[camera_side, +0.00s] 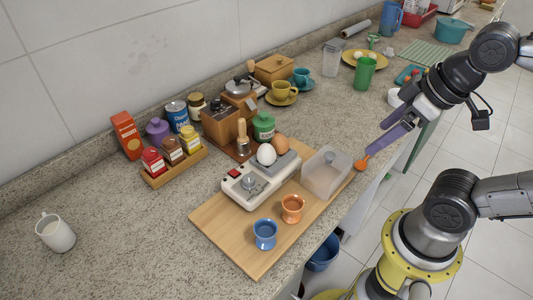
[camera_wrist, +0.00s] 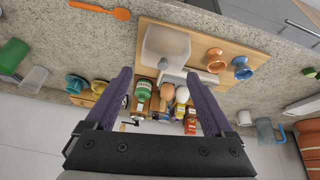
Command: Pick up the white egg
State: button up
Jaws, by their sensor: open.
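The white egg (camera_side: 266,154) sits upright at the back of a white and grey appliance (camera_side: 252,187) on a wooden board. A brown egg (camera_side: 280,145) stands right beside it. In the wrist view the white egg (camera_wrist: 182,94) shows beyond and between my fingers, with the brown egg (camera_wrist: 167,91) to its left. My gripper (camera_side: 374,137) has purple fingers spread apart with nothing between them. It is in the air to the right of the eggs, well apart from them, near the counter's front edge. It also shows in the wrist view (camera_wrist: 159,76).
A clear container (camera_side: 326,174) stands on the board (camera_side: 222,232) between the eggs and my gripper. Orange (camera_side: 292,208) and blue (camera_side: 265,234) cups stand at the front. A green canister (camera_side: 263,127) and wooden grinder (camera_side: 220,126) stand close behind the eggs.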

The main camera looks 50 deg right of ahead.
jog(key=w+a+r+n+g, duration=0.2)
jog(key=w+r+n, duration=0.6)
jog(key=n, duration=0.6)
jog(key=n+g, duration=0.4)
jog(key=n, duration=0.4)
send_over(266, 145)
notch_tip(266, 145, down, 5)
jog(key=f, duration=0.7)
jog(key=shift+s+f, duration=0.2)
jog(key=shift+s, duration=0.05)
jog(key=shift+w+f, duration=0.15)
jog(key=shift+f, duration=1.25)
jog(key=shift+w+f, duration=0.1)
jog(key=shift+f, duration=1.3)
grip_shut()
jog(key=shift+r, duration=0.1)
